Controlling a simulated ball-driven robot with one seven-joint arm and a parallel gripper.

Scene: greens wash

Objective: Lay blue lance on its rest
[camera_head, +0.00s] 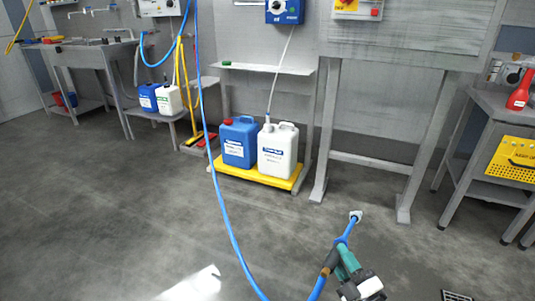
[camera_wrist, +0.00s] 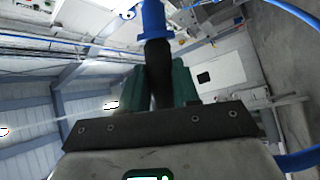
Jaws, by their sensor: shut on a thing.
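The blue lance (camera_head: 347,232) is in the lower right of the head view, with a pale nozzle at its upper end and a dark grip section below. My gripper (camera_head: 343,262), with green fingers, is shut on that dark section. In the wrist view the lance (camera_wrist: 153,20) stands up from between the green fingers of my gripper (camera_wrist: 160,85). A blue hose (camera_head: 228,215) runs from the lance's lower end up past the top of the head view. I cannot make out the lance's rest.
A steel frame (camera_head: 407,170) stands behind the lance. A steel table (camera_head: 487,135) is at right. The grey floor at left centre is clear.

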